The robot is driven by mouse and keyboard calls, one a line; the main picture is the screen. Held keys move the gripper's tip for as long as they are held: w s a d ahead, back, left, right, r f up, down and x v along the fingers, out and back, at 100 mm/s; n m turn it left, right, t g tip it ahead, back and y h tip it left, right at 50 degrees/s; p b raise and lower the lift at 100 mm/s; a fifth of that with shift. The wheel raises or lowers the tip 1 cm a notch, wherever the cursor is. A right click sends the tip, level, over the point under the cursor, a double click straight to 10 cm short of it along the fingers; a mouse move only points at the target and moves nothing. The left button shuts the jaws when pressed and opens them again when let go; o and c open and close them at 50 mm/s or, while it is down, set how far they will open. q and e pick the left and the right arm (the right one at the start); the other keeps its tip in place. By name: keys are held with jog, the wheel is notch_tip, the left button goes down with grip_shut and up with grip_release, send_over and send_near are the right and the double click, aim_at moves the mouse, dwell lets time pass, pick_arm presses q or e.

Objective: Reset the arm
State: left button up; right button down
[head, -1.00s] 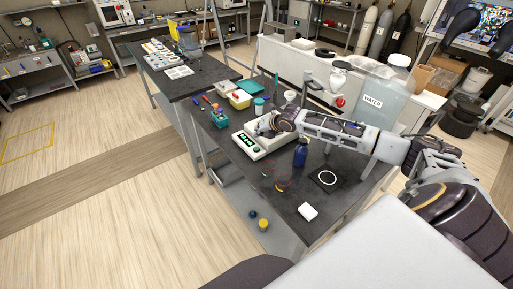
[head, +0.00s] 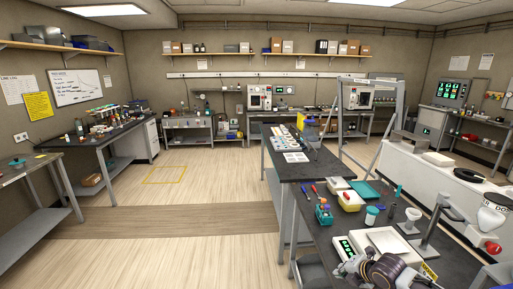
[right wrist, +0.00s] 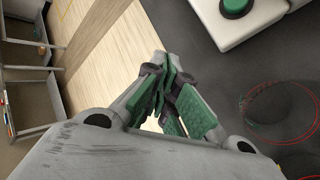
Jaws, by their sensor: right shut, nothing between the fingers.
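My right gripper (right wrist: 165,95) is shut and empty in the right wrist view, its green-padded fingers together near the edge of the dark table (right wrist: 235,70). In the head view, my right gripper (head: 348,268) shows only partly at the bottom, in front of a white device with a green display (head: 345,246). The right wrist view shows a white device's green button (right wrist: 236,7) at the top, apart from the fingers. My left gripper is not in view.
A red ring (right wrist: 280,110) lies right of the fingers. Open floor (head: 200,230) lies left of the bench.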

jog(key=s+a+f+m+g, duration=0.2)
jog(key=s+a+f+m, duration=0.1)
jog(key=s+a+m, duration=0.8)
jog(key=s+d+r+m+g+h, duration=0.1)
jog(key=s+d+m+g+h, duration=0.15)
jog(key=s+m, duration=1.25)
jog(key=s+f+n+b, duration=0.1)
jog(key=s+f, duration=0.1)
jog(key=f, duration=1.6)
jog(key=s+f+n+b, duration=0.1)
jog(key=s+f, duration=0.2)
jog(key=f, duration=1.4)
jog(key=s+d+f+g+b, duration=0.1)
jog(key=s+d+f, duration=0.1)
jog(key=s+f, duration=0.9)
jog(key=s+d+f+g+b, duration=0.1)
jog(key=s+d+f, duration=0.1)
jog(key=s+f, duration=0.8)
jog(key=shift+s+f, duration=0.4)
jog(key=shift+f, duration=0.05)
